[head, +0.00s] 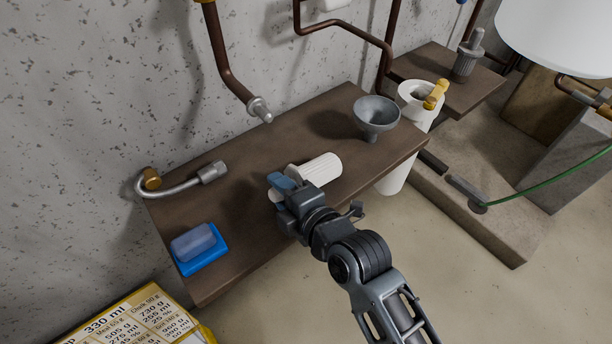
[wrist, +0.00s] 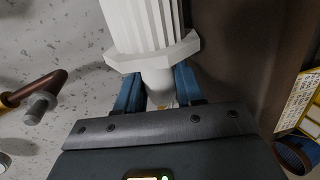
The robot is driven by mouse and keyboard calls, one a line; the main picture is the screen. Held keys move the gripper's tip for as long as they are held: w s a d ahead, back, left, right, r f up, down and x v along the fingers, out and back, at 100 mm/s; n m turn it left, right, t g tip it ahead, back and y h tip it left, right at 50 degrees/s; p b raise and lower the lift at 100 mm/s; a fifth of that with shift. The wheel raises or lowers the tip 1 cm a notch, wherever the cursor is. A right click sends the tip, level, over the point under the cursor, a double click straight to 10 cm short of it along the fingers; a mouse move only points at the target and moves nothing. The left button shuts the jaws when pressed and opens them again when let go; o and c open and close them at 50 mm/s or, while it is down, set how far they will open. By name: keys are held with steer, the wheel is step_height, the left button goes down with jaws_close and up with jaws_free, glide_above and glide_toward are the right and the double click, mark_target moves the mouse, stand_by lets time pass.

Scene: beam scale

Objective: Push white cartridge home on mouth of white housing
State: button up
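The white cartridge (head: 318,169) is a ribbed white cylinder lying roughly level over the wooden shelf. The wrist view shows its ribbed body (wrist: 142,25), a wide flange and a narrower neck. My gripper (head: 281,186) is closed around the neck, with a blue finger on each side; the wrist view shows it too (wrist: 160,92). Whether the cartridge touches the shelf is unclear. The white housing appears to be the upright white cylinder (head: 412,112) beyond the shelf's right end. Its round mouth faces up, and a yellow tap handle sits beside it. The shelf and funnel hide part of it.
A grey funnel (head: 376,116) stands on the shelf (head: 245,150) near the housing. A blue sponge on a blue tray (head: 199,247) and a bent metal pipe (head: 178,188) lie left. A brown pipe (head: 228,72) hangs above the shelf. The shelf's middle back is clear.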

jaws_close()
